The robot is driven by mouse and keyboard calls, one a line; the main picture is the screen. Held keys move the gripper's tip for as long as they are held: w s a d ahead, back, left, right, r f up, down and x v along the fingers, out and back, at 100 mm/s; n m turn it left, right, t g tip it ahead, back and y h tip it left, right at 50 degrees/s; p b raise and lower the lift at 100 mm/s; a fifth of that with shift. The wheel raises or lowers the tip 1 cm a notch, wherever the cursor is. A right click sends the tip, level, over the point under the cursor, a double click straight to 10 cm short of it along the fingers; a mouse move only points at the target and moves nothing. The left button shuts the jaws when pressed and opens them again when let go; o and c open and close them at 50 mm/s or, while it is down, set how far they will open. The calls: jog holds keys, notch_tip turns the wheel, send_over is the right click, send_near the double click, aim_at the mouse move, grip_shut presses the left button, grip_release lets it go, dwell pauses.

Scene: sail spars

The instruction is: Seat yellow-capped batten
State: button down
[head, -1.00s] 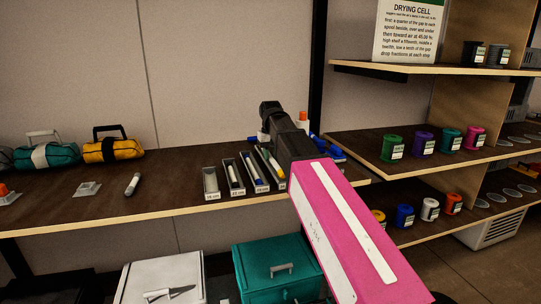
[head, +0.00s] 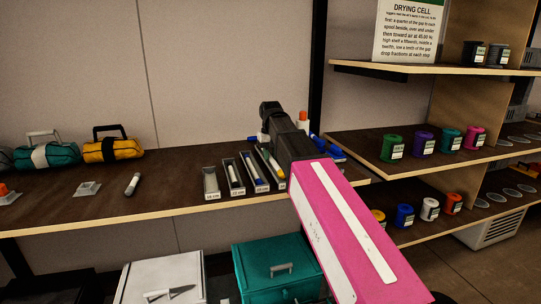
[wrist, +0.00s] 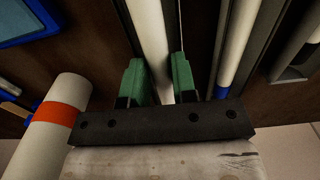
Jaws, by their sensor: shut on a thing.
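The yellow-capped batten (head: 273,163) is a pale rod in the right-hand tray (head: 262,152) of a row on the bench. A yellow end shows near the tray's front; the far part is hidden by my arm. In the wrist view, my gripper (wrist: 160,84) has its green fingers on both sides of a white rod (wrist: 150,35), shut on it. The rod runs between dark tray walls. Its yellow cap is out of sight there. I cannot tell whether the rod touches the tray floor.
Trays to the left hold a blue-capped batten (head: 252,170) and a white batten (head: 233,173); the leftmost tray (head: 211,183) looks empty. A white tube with an orange band (wrist: 50,125) stands close beside my gripper. A spool shelf (head: 340,142) is on the right.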

jog(key=shift+f, duration=0.25)
jog(key=shift+f, duration=0.65)
jog(key=shift+r, duration=0.2)
jog(key=shift+r, duration=0.8)
jog(key=shift+f, duration=0.35)
dwell(0.4)
jog(key=shift+f, duration=0.65)
jog(key=shift+r, duration=0.2)
jog(key=shift+r, duration=0.8)
jog(key=shift+f, duration=0.35)
dwell(0.5)
